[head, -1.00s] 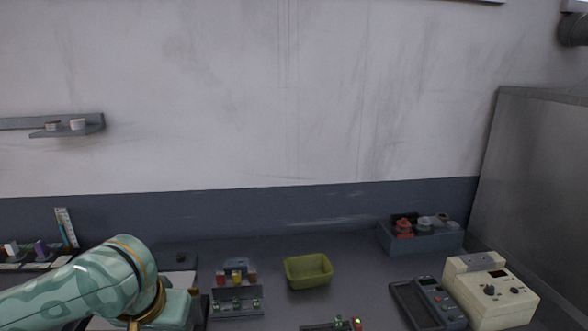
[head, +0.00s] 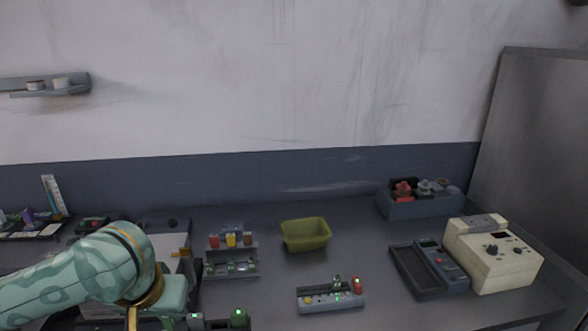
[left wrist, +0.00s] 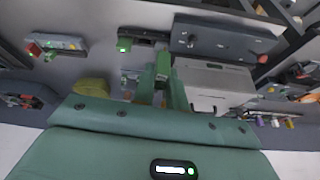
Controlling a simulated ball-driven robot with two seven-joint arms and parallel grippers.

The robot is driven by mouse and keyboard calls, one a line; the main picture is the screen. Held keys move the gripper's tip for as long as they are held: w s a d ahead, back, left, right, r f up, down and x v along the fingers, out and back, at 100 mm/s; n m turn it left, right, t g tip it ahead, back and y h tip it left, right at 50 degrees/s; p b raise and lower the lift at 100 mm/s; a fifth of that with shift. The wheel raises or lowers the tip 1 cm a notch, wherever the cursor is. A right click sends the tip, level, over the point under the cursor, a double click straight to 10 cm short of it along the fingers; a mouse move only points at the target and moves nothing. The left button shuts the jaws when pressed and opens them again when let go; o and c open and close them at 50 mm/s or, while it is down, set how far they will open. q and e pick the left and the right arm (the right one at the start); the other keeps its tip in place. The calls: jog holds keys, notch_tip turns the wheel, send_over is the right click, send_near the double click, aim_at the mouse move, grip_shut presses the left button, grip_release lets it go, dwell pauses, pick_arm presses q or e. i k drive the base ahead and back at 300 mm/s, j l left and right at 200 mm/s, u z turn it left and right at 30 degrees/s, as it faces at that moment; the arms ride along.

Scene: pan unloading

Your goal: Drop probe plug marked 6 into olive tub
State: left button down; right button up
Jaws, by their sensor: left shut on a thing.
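The olive tub (head: 305,246) stands on the bench right of my left arm in the head view, and no contents show in it. It also shows at the left of the left wrist view (left wrist: 92,88). My left gripper (left wrist: 163,82) is shut on a small green thing (left wrist: 163,67), seen in the left wrist view. This may be a probe plug, but I cannot read any mark on it. In the head view the fingertips are hidden by my arm and the frame edge. The gripper is apart from the tub. My right gripper is not in view.
A grey rack (head: 231,268) with coloured pieces stands left of the tub. A grey strip with lit plugs (head: 330,300) lies in front of it. A meter (head: 437,270) and a cream instrument (head: 492,258) stand at right. Bare bench surrounds the tub.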

aim_at(315, 244)
jog(key=i+j+z, duration=0.1)
jog(key=i, duration=0.25)
jog(key=i+j, duration=0.1)
jog(key=i, duration=0.25)
jog(key=z, duration=1.4)
